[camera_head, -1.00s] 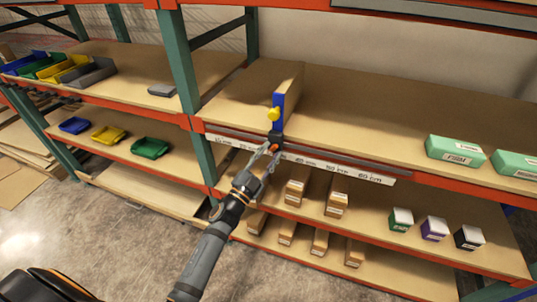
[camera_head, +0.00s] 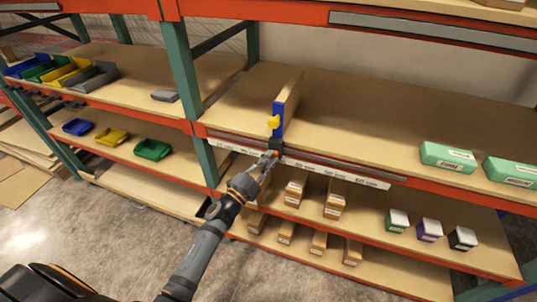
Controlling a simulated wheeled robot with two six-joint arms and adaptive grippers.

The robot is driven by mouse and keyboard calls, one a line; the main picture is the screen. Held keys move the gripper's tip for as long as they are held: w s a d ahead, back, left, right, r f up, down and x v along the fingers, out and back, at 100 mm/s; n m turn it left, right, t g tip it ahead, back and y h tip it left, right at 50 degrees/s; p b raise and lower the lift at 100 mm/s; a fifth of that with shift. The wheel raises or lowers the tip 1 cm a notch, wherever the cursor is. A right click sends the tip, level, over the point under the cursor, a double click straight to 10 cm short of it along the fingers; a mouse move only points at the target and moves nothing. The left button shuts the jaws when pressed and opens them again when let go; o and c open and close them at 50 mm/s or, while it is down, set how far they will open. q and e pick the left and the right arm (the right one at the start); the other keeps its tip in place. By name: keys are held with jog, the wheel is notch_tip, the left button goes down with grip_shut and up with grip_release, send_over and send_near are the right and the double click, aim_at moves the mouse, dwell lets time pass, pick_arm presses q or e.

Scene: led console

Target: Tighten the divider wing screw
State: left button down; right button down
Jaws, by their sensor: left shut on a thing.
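The divider (camera_head: 292,97) is an upright wooden panel on the shelf, with a blue bracket (camera_head: 279,118) at its front edge and a yellow knob (camera_head: 273,122) on the bracket's left side. A dark clamp (camera_head: 276,143) sits below the bracket at the shelf's front rail. A small orange wing screw (camera_head: 273,153) shows just under the clamp, mostly hidden by the fingers. My left gripper (camera_head: 269,158) reaches up from below and is shut on the wing screw. My right gripper is not in view.
A white ruler strip (camera_head: 345,175) with printed marks runs along the rail. Green boxes (camera_head: 447,157) stand on the shelf at right. Cardboard boxes (camera_head: 334,206) and small coloured boxes (camera_head: 429,230) are on the shelf below. Coloured bins (camera_head: 62,72) are at left. The shelf beside the divider is clear.

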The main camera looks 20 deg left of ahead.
pick_arm(q)
jog(key=m+g+p, duration=0.1)
jog(key=m+p, duration=0.1)
jog(key=p, duration=0.1)
jog(key=m+g+p, duration=0.1)
jog(key=m+p, duration=0.2)
jog(key=m+g+p, duration=0.1)
jog(key=m+p, duration=0.1)
jog(key=p, duration=0.1)
jog(key=shift+a+r+m, duration=0.1)
jog(key=shift+r+m, duration=0.15)
jog(key=shift+m, duration=0.15)
jog(key=shift+f, duration=0.1)
jog(key=c, duration=1.4)
grip_release()
jog(key=shift+s, duration=0.1)
jog(key=v, duration=1.2)
jog(key=shift+a, duration=0.1)
